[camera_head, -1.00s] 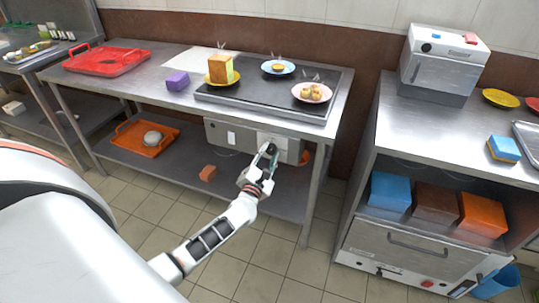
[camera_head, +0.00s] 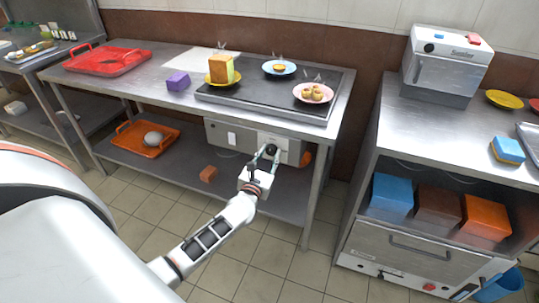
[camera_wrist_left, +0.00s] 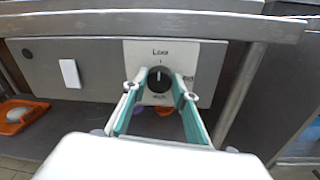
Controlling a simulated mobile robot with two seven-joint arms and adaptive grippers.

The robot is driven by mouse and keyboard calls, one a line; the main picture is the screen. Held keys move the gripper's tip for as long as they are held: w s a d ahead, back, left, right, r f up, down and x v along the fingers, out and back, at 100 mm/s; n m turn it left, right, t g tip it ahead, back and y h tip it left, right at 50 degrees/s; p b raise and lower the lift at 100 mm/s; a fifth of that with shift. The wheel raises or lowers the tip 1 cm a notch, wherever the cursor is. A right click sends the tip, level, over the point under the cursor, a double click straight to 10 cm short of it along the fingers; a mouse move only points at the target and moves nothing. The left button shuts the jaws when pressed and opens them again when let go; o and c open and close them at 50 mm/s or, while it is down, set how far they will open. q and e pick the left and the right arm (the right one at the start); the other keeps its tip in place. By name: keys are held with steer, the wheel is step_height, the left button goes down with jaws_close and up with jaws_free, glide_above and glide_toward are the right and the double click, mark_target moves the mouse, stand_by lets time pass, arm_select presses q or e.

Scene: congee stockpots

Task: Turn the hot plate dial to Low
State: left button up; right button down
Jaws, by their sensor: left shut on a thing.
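The black round hot plate dial (camera_wrist_left: 159,80) sits on a pale square panel on the front of the hot plate's control box (camera_head: 225,136), under the counter top. Its white pointer line stands upright, toward a label above it that appears to read "Low" (camera_wrist_left: 161,51). Smaller labels lie to the right and below, too small to read surely. My left gripper (camera_wrist_left: 158,84) has one teal-lined finger on each side of the dial and is shut on it. In the head view the left gripper (camera_head: 268,155) reaches the dial from below. My right gripper is not in view.
Above the box, the dark hot plate (camera_head: 270,96) holds plates of steaming food. A red tray (camera_head: 108,62) and a purple block (camera_head: 178,81) share the counter. A counter leg (camera_head: 315,195) stands right of my arm.

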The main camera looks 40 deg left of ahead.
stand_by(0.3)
arm_select(q)
steer(key=o, duration=1.1)
steer(key=v, duration=1.2)
